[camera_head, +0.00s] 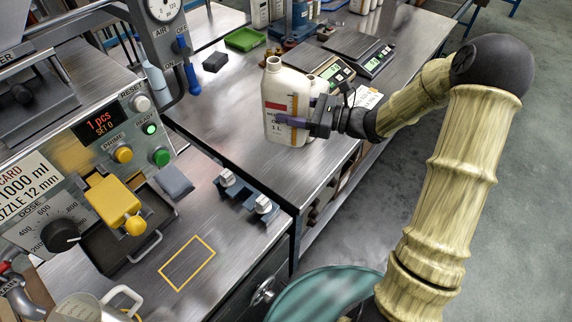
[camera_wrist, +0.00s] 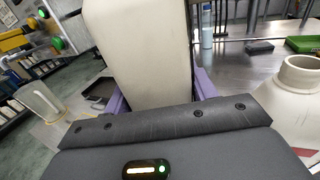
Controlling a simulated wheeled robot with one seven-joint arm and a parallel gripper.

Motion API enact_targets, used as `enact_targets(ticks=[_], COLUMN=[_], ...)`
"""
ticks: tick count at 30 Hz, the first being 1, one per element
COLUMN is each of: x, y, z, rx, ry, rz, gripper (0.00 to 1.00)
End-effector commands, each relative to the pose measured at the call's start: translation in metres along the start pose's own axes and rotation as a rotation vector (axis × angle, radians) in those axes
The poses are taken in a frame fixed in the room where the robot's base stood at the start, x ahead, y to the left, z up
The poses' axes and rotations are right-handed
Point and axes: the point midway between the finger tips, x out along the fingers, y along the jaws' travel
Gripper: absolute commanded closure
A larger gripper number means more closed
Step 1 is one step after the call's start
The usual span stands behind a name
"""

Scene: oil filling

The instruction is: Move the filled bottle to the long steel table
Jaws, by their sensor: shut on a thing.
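A white one-litre bottle (camera_head: 274,85) with a red label block and a yellow level strip is upright, without a visible cap. My gripper (camera_head: 297,121) is shut on its lower half from the right, purple fingers around it. In the wrist view the pale bottle (camera_wrist: 140,55) fills the space between the fingers (camera_wrist: 160,95). The bottle is over the long steel table (camera_head: 235,135); I cannot tell whether its base touches. A second white bottle (camera_head: 317,87) stands just behind it, partly hidden; its open neck shows in the wrist view (camera_wrist: 302,68).
Scales (camera_head: 322,66) and a paper sheet (camera_head: 368,97) lie behind my gripper. A green tray (camera_head: 245,39) and a dark block (camera_head: 215,61) are farther back. The filling machine (camera_head: 105,150) stands at left, near an empty yellow-outlined rectangle (camera_head: 187,263) and white caps (camera_head: 263,203).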

Motion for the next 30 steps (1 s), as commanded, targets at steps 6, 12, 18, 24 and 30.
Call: enact_targets(ticks=[6,12,18,24,30], x=[0.000,0.000,0.000,0.000,0.001], y=[0.000,0.000,0.000,0.000,0.000], z=[-0.022,-0.021,-0.022,-0.042,-0.074], rx=[-0.002,-0.002,-0.002,0.003,0.003], ry=[-0.004,-0.004,-0.004,-0.004,-0.005], rz=[0.001,0.000,0.000,0.000,0.001], gripper=[0.99,0.99,0.99,0.99,0.99])
